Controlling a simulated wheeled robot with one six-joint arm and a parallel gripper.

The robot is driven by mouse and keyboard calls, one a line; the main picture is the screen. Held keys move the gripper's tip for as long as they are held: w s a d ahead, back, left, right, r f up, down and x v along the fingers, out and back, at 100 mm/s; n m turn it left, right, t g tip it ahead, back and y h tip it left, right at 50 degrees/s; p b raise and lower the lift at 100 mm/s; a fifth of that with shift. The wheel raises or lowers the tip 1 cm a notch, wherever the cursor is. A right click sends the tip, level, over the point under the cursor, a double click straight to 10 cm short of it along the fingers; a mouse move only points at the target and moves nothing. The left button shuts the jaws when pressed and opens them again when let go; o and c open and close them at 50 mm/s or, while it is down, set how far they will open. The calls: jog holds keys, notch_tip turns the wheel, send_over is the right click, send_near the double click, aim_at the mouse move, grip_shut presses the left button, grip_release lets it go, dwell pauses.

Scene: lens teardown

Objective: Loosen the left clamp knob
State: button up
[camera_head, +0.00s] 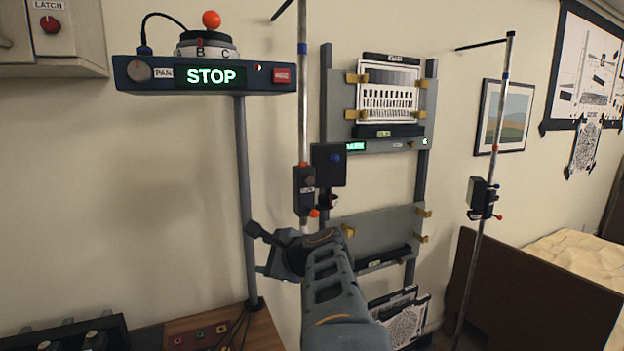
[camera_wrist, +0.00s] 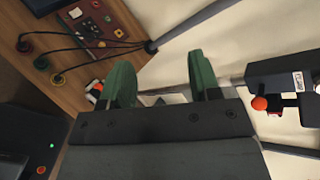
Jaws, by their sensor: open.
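The left clamp (camera_head: 304,190) is a dark block on the left upright pole (camera_head: 303,110), with an orange-red knob (camera_head: 314,213) at its lower end. My gripper (camera_head: 258,250) is below and left of the clamp, apart from it. In the wrist view my gripper (camera_wrist: 162,80) has its two green fingers spread, with nothing gripped between them. The clamp shows at the right there (camera_wrist: 285,75), and its round orange knob (camera_wrist: 260,103) lies to the right of the fingers, outside the jaws. My arm hides part of the pole below the clamp.
A right pole (camera_head: 486,150) carries a similar clamp (camera_head: 481,197). A panel reading STOP (camera_head: 210,76) stands on a post at the upper left. A rack with plates (camera_head: 388,95) is behind the left clamp. A wooden bench with cables (camera_wrist: 85,45) is at the left.

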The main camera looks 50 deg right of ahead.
aim_at(310, 182)
jog(key=s+d+r+m+t+h, duration=0.2)
jog(key=s+d+r+m+h, duration=0.1)
jog(key=d+r+m, duration=0.4)
jog(key=s+d+r+m+t+h, duration=0.1)
jog(key=s+d+r+m+h, duration=0.3)
jog(key=d, duration=0.4)
jog(key=shift+m, duration=0.5)
jog(key=p+x, duration=0.4)
jog(key=x, duration=0.9)
jog(key=shift+r, duration=0.15)
jog(key=shift+w+d, duration=0.2)
jog(key=shift+w, duration=0.45)
jog(key=shift+c, duration=0.4)
jog(key=c, duration=0.8)
jog(key=shift+c, duration=0.2)
